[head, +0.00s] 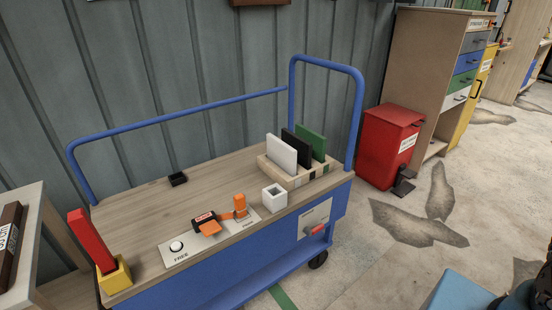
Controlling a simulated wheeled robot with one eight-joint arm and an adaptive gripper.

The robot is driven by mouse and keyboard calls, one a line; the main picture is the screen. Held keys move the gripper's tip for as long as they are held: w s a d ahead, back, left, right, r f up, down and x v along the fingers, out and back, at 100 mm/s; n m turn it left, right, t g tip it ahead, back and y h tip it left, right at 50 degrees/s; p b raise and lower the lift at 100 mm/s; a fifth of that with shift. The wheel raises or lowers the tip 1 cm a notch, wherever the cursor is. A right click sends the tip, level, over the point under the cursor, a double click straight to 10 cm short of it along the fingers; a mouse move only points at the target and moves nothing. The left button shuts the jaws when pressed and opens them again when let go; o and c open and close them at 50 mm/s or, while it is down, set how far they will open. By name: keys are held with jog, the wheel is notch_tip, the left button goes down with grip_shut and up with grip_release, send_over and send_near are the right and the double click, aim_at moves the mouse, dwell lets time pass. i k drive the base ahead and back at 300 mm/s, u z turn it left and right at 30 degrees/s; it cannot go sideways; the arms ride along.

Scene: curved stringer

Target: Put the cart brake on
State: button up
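The blue cart (240,279) has a wooden top (140,212) and stands against the grey wall. On its front edge lies a pale plate (190,251) with a white round knob or button (177,246) above the word FREE at its left end. A small black labelled block (203,219) sits mid-plate with an orange tab (210,229) in front. An orange upright grip (240,204) stands at the plate's right end, seemingly joined to the block by an orange bar. The lettering beside it is too small to read.
A white hollow block (274,197) and a rack holding white, black and green panels (309,142) stand right of the plate. A red bar (92,241) rises from a yellow holder at left. A red bin (388,147) stands beyond the cart.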

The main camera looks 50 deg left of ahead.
aim_at(306, 231)
jog(key=u, duration=2.45)
jog(key=k, duration=0.9)
jog(key=z, duration=0.25)
jog(key=i, duration=0.5)
